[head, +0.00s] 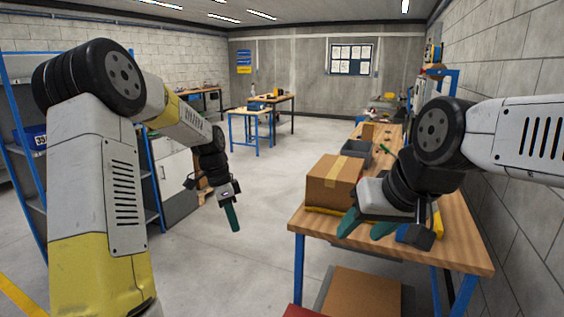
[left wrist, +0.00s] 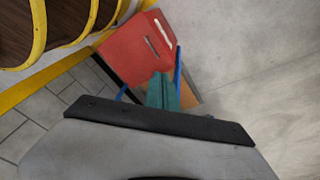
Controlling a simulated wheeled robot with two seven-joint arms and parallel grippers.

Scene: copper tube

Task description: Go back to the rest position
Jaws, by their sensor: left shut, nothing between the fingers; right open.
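My left gripper (head: 232,217) hangs over open floor left of the workbench, its green fingers together and pointing down, with nothing between them. Its fingers also show in the left wrist view (left wrist: 163,92). My right gripper (head: 367,227) is over the near end of the wooden workbench (head: 455,250), in front of the cardboard box. Its two green fingers are spread apart and I see nothing held. My right wrist hides part of the bench top. I cannot make out a copper tube in either view.
The cardboard box (head: 333,182) stands on the bench's left edge, with a dark grey bin (head: 356,149) behind it. A blue shelf rack (head: 22,165) and grey cabinet (head: 177,178) stand left. A red slotted object (left wrist: 138,50) shows below my left wrist. The middle floor is clear.

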